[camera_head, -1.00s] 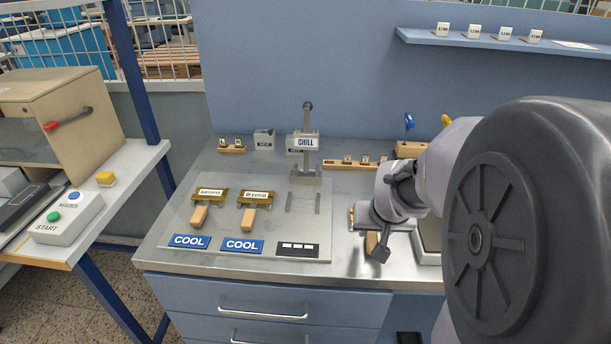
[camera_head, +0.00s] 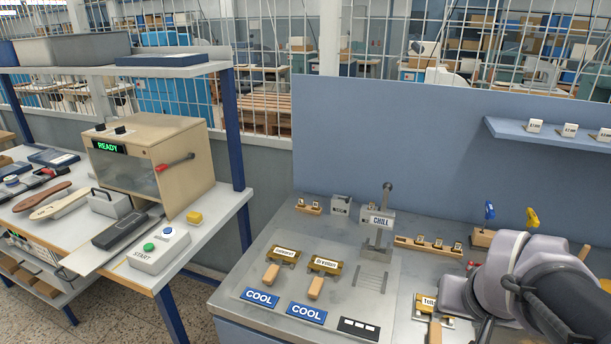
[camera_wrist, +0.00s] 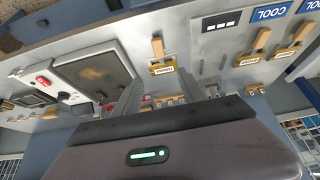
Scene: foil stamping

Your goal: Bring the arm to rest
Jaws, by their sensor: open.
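My arm shows at the lower right of the head view, and the picture edge cuts off part of it. My gripper shows in the wrist view (camera_wrist: 168,92), its two grey fingers spread apart with nothing between them. It is above the metal bench top (camera_head: 250,275). A brass stamp with a wooden handle (camera_head: 429,302) lies on the bench left of my arm. It also shows beyond the fingers in the wrist view (camera_wrist: 161,62), apart from them.
Two more brass stamps (camera_head: 284,255) (camera_head: 325,265) lie on a plate behind blue COOL labels (camera_head: 259,298). A box reading READY (camera_head: 150,160) stands on the left table. A blue panel (camera_head: 400,140) closes the back.

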